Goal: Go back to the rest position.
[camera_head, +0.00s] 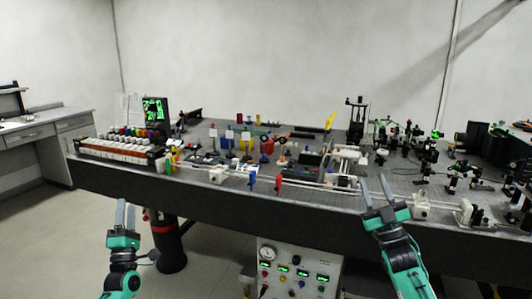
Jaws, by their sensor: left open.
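My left gripper (126,215) is at the lower left, in front of the bench's front edge and below its top. Its two grey fingers point up with a gap between them, and nothing is held. My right gripper (376,190) is at the right, overlapping the front edge of the bench (250,207) in the picture. Its two grey fingers are spread apart and no object shows between them.
The dark bench top carries a rack of coloured caps (122,140) at the left, white rails along the front and many black optical mounts (425,155) at the right. A control panel (295,268) and a dark cylinder (168,243) stand below. Floor at the lower left is clear.

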